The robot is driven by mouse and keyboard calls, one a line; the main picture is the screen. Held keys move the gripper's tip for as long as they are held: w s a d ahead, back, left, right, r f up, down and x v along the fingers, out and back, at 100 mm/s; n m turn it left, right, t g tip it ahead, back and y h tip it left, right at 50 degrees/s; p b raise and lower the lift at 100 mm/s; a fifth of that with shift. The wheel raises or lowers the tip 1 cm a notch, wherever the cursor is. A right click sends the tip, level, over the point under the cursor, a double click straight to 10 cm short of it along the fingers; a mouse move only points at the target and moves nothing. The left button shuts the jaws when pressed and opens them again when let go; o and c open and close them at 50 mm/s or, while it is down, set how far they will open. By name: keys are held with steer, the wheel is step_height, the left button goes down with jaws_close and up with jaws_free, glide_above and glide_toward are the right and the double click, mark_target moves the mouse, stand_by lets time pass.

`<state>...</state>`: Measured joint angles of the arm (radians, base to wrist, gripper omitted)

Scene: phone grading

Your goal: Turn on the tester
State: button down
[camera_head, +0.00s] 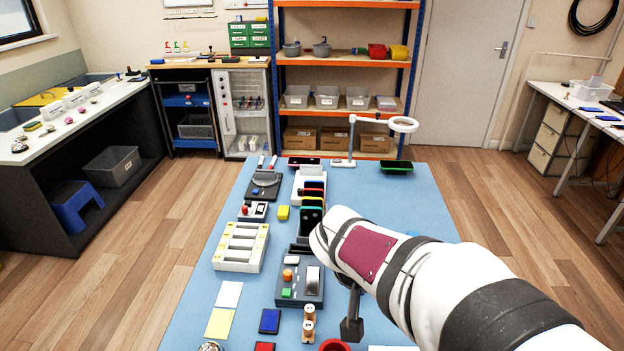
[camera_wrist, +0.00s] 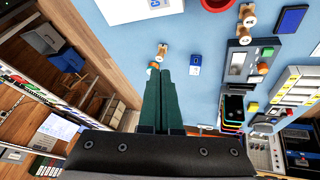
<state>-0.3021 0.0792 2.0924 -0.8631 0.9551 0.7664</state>
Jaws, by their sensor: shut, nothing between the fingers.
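The tester, as far as I can tell, is a grey box (camera_head: 300,284) on the blue table in the head view. It has an orange knob (camera_head: 288,274), a green button (camera_head: 286,293) and a pale upright part (camera_head: 313,279). In the wrist view the box (camera_wrist: 252,60) lies right of my fingers, with its green button (camera_wrist: 268,51). My gripper (camera_head: 351,330) hangs to the right of the box, apart from it. In the wrist view its green fingers (camera_wrist: 160,72) are together and hold nothing.
Wooden pegs (camera_head: 309,313) stand in front of the box, beside a blue pad (camera_head: 269,321). A red bowl (camera_head: 335,346) sits at the front. Several phones (camera_head: 311,216) stand in a rack behind the box. A white slotted tray (camera_head: 241,246) is to its left.

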steer(key=w+a+f+n+t+y, duration=0.1)
steer(key=w+a+f+n+t, duration=0.1)
steer(key=w+a, duration=0.5)
steer(key=w+a+f+n+t+y, duration=0.1)
steer(key=w+a+f+n+t, duration=0.1)
steer(key=w+a, duration=0.6)
steer(key=a+f+t, duration=0.1)
steer(key=a+f, duration=0.1)
steer(key=a, duration=0.2)
steer(key=shift+w+a+f+n+y, duration=0.2)
steer(key=shift+w+f+n+y, duration=0.1)
steer(key=shift+f, duration=0.1)
glide_above(292, 260)
steer(key=s, duration=0.2)
step_height(292, 260, down, 7)
steer(key=shift+w+f, duration=0.1)
steer(key=shift+w, duration=0.05)
steer(key=shift+d+f, duration=0.25)
steer(key=shift+f, duration=1)
steer(key=shift+d+f, duration=0.1)
steer(key=shift+f, duration=0.55)
